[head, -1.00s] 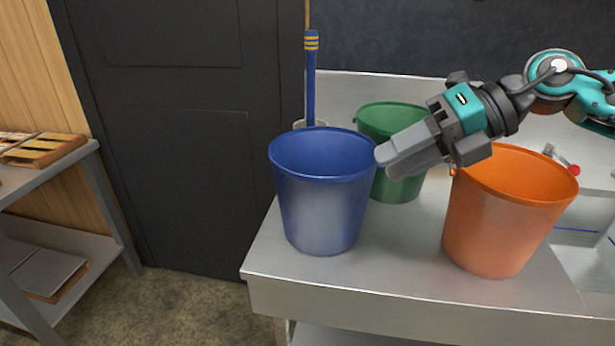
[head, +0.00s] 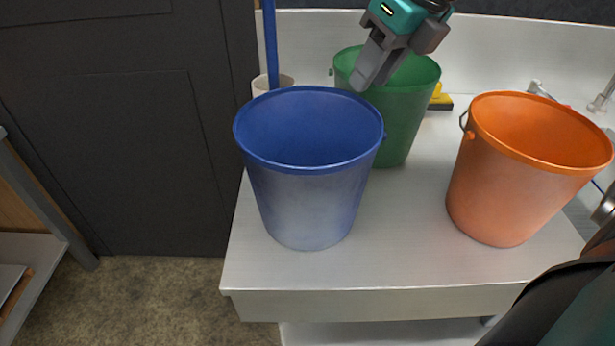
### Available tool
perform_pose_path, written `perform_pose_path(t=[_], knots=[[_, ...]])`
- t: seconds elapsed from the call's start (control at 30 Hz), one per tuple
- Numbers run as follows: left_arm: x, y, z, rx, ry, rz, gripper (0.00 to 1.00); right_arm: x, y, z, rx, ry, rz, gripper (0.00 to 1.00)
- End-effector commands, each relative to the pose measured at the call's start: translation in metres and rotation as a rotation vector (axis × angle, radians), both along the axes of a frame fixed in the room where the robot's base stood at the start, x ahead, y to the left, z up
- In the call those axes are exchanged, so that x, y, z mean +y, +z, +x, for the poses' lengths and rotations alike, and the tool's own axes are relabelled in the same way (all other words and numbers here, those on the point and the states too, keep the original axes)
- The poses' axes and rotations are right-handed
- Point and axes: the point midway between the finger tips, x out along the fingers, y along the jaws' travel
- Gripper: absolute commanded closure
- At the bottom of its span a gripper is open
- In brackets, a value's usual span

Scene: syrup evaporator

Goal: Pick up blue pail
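The blue pail (head: 310,205) stands upright near the left end of the metal counter, its open rim facing up, and looks empty. My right gripper (head: 366,76) is above and behind the pail's right rim, in front of the green pail's opening. It appears apart from the blue pail. Its fingers are seen nearly edge-on, so their gap cannot be judged. No handle shows clearly on the blue pail. My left gripper is out of view.
A green pail (head: 405,118) stands close behind and right of the blue one. An orange pail (head: 510,190) stands farther right. A blue-handled tool (head: 271,45) rises from a white holder (head: 259,86) behind. The counter (head: 390,245) is bare between the blue and orange pails.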

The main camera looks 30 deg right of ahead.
Motion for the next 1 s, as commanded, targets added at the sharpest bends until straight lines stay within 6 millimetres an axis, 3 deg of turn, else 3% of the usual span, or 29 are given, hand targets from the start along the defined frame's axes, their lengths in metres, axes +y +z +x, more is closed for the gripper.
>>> perform_pose_path(t=[0.23,0.57,0.87,1.0], knots=[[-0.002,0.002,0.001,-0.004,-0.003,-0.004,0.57,0.002,-0.016,0.005,0.003,0.003,0.000,0.67],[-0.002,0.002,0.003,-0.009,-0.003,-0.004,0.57,0.008,-0.054,0.017,0.002,0.001,0.001,0.67],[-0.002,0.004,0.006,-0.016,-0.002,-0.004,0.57,0.009,-0.057,0.019,-0.001,0.002,0.002,0.67],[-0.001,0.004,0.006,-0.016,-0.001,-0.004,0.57,0.009,-0.057,0.019,-0.001,0.002,0.002,0.77]])
